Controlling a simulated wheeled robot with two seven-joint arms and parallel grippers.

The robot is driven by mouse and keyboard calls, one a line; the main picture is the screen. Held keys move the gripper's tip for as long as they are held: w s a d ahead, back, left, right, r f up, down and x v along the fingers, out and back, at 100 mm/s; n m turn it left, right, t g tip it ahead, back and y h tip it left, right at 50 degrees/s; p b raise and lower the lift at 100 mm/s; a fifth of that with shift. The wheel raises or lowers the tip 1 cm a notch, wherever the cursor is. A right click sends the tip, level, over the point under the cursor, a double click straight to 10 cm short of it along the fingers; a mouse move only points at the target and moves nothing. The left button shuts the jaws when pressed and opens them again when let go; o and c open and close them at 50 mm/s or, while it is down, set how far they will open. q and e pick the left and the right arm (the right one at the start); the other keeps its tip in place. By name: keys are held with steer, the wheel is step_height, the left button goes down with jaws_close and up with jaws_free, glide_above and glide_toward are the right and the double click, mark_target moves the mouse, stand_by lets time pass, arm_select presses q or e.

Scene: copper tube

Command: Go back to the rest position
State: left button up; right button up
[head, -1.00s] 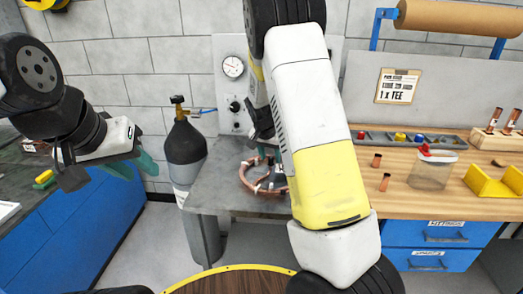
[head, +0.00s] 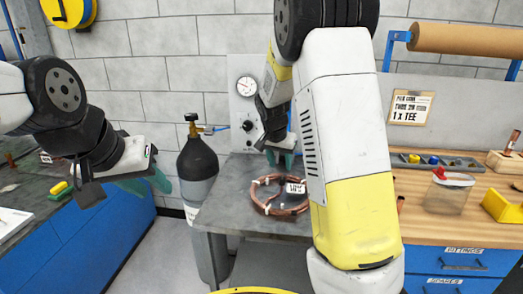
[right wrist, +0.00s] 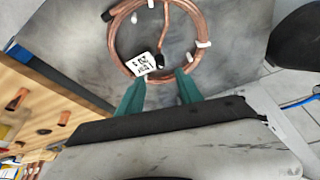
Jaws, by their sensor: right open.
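My right gripper (head: 281,158) is open and empty, its teal fingers above the far side of a copper tube coil (head: 306,202) on the grey bench. In the right wrist view, the spread fingers (right wrist: 160,92) point toward the coil (right wrist: 113,38), with a gap between them. The coil lies flat with white ties and a white printed tag (head: 296,187). My right arm hides its right edge in the head view. My left gripper (head: 145,184) hangs at the left with teal fingertips showing, clear of the coil. Its finger gap is unclear.
A grey gas cylinder (head: 197,160) stands left of the grey bench (head: 228,205). A pressure gauge (head: 246,87) is behind it. The wooden bench (head: 412,225) at right holds a clear tub (head: 447,194), a fittings tray (head: 420,161) and a yellow stand (head: 503,207).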

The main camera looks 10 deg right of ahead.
steer(key=s+a+r+n+y, duration=0.1)
steer(key=s+r, duration=0.3)
steer(key=s, duration=0.6)
steer(key=s+a+r+n+t+y, duration=0.1)
steer(key=s+r+n+y, duration=0.1)
steer(key=s+r, duration=0.3)
steer(key=s+r+n+t+y, duration=0.1)
steer(key=s+r+n, duration=0.2)
steer(key=s, duration=1.1)
step_height(320, 180, up, 2)
steer(key=shift+s+a+r+n, duration=0.25)
steer(key=shift+s+a+n, duration=0.05)
steer(key=shift+a+n, duration=0.1)
